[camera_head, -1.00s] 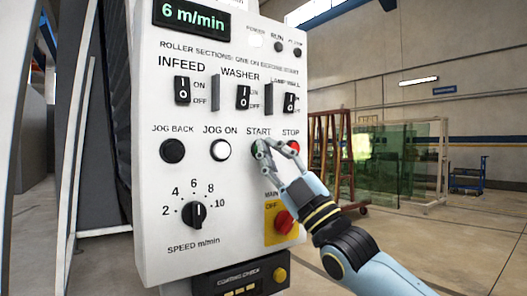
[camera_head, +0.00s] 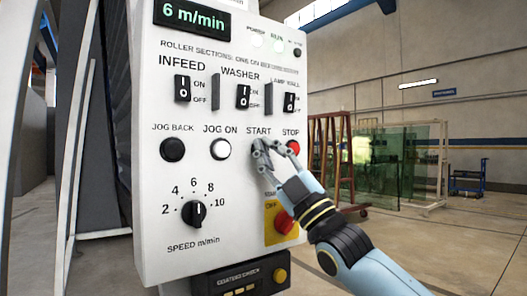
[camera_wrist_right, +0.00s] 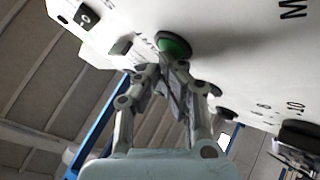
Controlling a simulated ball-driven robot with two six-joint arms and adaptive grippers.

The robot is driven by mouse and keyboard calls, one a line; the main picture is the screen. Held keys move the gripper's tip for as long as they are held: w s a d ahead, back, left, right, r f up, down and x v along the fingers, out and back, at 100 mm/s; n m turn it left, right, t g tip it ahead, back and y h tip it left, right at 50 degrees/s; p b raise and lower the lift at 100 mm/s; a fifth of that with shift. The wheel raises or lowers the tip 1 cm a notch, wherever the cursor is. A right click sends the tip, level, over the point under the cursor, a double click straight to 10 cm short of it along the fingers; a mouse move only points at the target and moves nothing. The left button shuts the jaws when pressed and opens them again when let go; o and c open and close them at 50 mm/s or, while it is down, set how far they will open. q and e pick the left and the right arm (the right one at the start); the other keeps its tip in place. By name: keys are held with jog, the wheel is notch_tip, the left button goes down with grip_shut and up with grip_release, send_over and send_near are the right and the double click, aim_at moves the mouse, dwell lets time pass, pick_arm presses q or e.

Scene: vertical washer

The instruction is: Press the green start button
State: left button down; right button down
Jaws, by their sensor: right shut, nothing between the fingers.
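The white control panel (camera_head: 240,190) carries a START label, and my right gripper (camera_head: 260,150) covers the start button below it in the head view. In the right wrist view the round green start button (camera_wrist_right: 176,43) shows on the panel. My right gripper (camera_wrist_right: 172,66) is shut and empty, with its fingertips right at the lower edge of the button. I cannot tell whether they touch it. The run lamp (camera_head: 278,46) at the top of the panel looks lit. My left gripper is not in view.
The red stop button (camera_head: 294,147) is just right of my fingers. The white jog on button (camera_head: 220,149) is to the left. The red main switch (camera_head: 284,221) sits below, beside my wrist. Toggle switches are above. Open floor lies right of the panel.

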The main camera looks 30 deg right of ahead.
dwell(0.4)
jog(key=shift+s+p, duration=0.8)
jog(key=shift+s, duration=0.1)
